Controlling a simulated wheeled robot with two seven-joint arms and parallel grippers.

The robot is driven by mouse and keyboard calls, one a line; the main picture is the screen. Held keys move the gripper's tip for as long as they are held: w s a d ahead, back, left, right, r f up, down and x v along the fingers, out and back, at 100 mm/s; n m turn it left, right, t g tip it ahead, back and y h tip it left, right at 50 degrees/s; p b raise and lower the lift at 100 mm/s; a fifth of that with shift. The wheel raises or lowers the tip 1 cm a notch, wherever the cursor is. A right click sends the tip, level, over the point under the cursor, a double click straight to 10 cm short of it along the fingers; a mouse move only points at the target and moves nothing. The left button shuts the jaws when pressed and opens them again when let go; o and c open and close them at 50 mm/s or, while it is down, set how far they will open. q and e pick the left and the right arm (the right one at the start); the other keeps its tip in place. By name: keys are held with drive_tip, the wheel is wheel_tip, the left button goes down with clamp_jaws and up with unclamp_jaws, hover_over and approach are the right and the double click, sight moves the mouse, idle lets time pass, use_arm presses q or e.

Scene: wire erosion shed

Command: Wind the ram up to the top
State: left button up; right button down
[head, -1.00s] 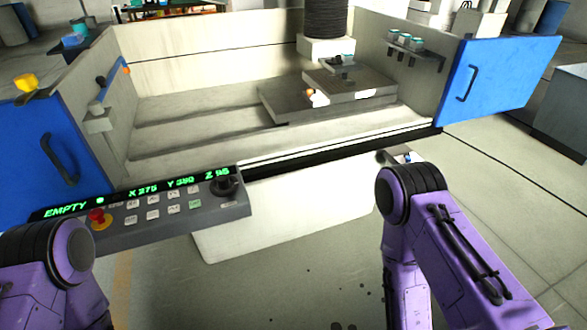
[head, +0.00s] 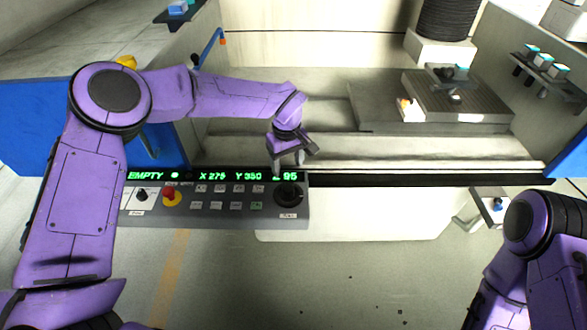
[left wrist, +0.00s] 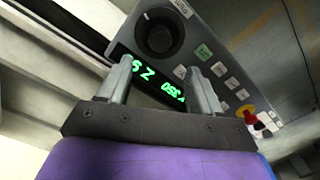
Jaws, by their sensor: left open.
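The ram appears to be the black ribbed column (head: 449,18) above a white block (head: 440,50), at the top right of the head view. The control panel (head: 235,215) has a green readout (head: 225,176) showing EMPTY, X 275, Y 350 and a Z value ending in 95, its letter partly hidden. A round black knob (head: 289,193) sits at the panel's right end; it also shows in the left wrist view (left wrist: 158,35). My left gripper (head: 289,160) is open and empty, just above and behind the knob, fingers pointing down. My right gripper is out of view.
The panel also carries a red stop button (head: 169,196) and several small keys. Behind it lies the open trough with a grey stepped plate (head: 455,97). A shelf (head: 540,70) with cups is at right. A blue door (head: 40,125) stands at left.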

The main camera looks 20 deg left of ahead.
sight(288, 188)
use_arm(q)
drive_tip(key=shift+w+f, duration=0.45)
drive_tip(key=shift+f, duration=0.05)
drive_tip(key=f+p, duration=0.1)
drive_tip(key=f, duration=0.1)
drive_tip(key=s+f+p, duration=0.1)
drive_tip(key=f, duration=0.1)
drive_tip(key=f+p, duration=0.1)
drive_tip(key=f, duration=0.1)
drive_tip(key=shift+s+d, duration=0.1)
drive_tip(key=shift+s, duration=0.25)
drive_tip(key=f, duration=0.2)
drive_tip(key=shift+w+f, duration=0.35)
drive_tip(key=shift+f, duration=0.05)
drive_tip(key=shift+w+f, duration=0.15)
drive_tip(key=shift+f, duration=0.1)
drive_tip(key=shift+r, duration=0.1)
drive_tip(key=shift+s, duration=0.25)
drive_tip(key=shift+c, duration=1.2)
drive_tip(key=c, duration=0.8)
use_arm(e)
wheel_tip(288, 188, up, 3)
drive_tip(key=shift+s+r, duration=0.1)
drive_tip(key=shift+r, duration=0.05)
